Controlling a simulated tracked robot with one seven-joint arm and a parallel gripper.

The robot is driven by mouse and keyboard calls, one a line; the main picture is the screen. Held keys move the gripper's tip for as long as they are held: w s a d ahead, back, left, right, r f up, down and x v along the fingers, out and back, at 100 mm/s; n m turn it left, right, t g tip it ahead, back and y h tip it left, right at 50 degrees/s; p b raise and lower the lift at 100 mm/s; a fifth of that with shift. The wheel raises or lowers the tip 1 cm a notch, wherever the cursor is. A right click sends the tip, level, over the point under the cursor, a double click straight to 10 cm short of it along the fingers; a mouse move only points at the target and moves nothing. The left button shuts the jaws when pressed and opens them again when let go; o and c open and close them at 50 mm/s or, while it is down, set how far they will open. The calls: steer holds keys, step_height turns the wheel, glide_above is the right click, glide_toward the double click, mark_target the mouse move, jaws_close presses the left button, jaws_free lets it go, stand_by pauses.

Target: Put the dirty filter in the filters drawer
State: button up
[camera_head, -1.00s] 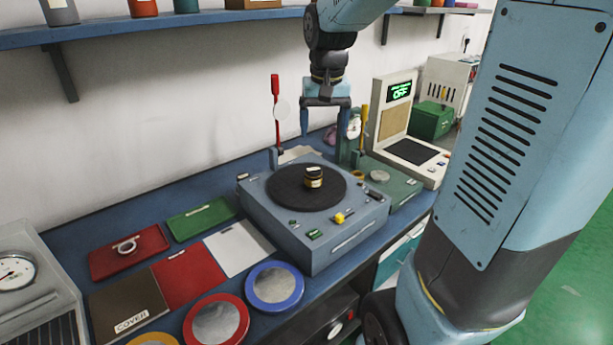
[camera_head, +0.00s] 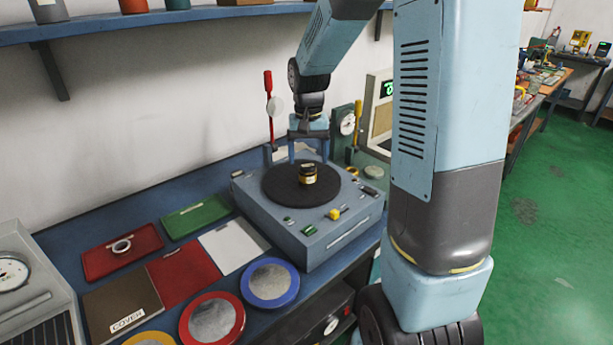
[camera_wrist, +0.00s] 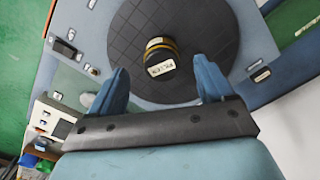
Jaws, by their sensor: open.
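The filter (camera_head: 308,174) is a small dark cylinder with a yellow band and a pale label. It stands on the round black plate (camera_head: 284,190) of the blue-grey machine (camera_head: 300,228). In the wrist view the filter (camera_wrist: 161,57) shows ahead of my fingers, midway between them, without touching either. My gripper (camera_head: 308,150) is open and empty, just behind and above the filter; both fingers show in the wrist view (camera_wrist: 163,85). No drawer labelled for filters can be made out in these frames.
A red tray (camera_head: 122,252) with a metal ring, a green tray (camera_head: 195,217) and a white sheet (camera_head: 234,246) lie left of the machine. Blue-rimmed (camera_head: 270,282) and red-rimmed (camera_head: 212,318) discs lie in front. A gauge box (camera_head: 20,275) stands far left. A shelf (camera_head: 150,25) runs above.

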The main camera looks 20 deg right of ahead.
mark_target(308, 166)
steer(key=shift+w+f, duration=0.15)
steer(key=shift+f, duration=3.2)
steer(key=c, duration=1.2)
steer(key=shift+r, duration=0.15)
